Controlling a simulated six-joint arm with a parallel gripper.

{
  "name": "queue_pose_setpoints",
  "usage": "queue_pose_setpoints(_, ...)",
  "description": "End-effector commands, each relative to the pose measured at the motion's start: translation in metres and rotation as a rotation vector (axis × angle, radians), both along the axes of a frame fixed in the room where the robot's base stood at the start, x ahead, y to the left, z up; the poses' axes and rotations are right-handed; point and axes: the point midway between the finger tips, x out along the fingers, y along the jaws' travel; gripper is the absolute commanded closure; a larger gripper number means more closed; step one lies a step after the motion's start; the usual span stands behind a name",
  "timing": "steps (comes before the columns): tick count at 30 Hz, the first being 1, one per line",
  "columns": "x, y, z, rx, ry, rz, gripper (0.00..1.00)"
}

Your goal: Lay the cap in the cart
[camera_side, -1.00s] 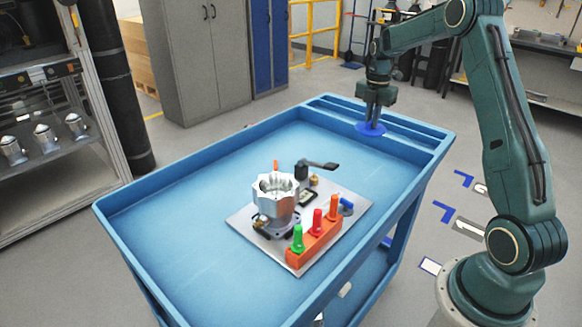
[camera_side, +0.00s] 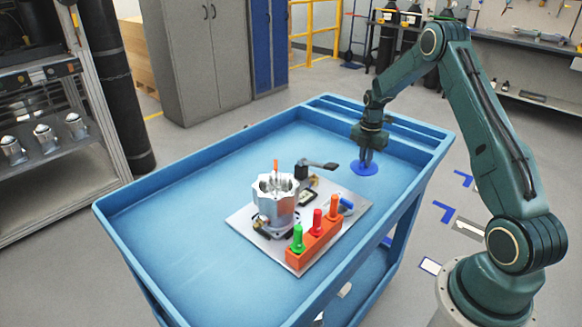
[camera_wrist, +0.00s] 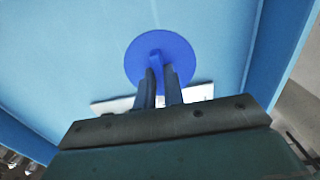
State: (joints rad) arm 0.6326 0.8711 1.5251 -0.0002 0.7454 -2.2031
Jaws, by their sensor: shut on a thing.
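The cap is a flat blue disc (camera_side: 365,169) with a small raised grip, seen also in the wrist view (camera_wrist: 180,50). My gripper (camera_side: 367,157) points down and is shut on the cap's grip; its two fingers show in the wrist view (camera_wrist: 160,82). The cart is a blue tray-topped trolley (camera_side: 160,225). The cap is over the far right part of the cart's tray. I cannot tell if it touches the tray floor.
A grey plate (camera_side: 240,222) on the cart carries a silver machined housing (camera_side: 272,205), a black-handled clamp (camera_side: 318,165) and an orange block (camera_side: 308,250) with green, red and orange pegs. The tray's left part is clear. Raised rims edge the cart.

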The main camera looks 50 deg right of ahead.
Motion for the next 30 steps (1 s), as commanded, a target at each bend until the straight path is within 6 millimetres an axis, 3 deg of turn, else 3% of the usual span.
queue_pose_setpoints(5,0.000,0.000,-0.004,0.001,0.001,0.000,1.00)
queue_pose_setpoints(15,0.000,0.000,-0.039,0.001,0.001,0.000,1.00)
queue_pose_setpoints(30,0.000,0.000,-0.045,0.000,0.000,0.000,1.00)
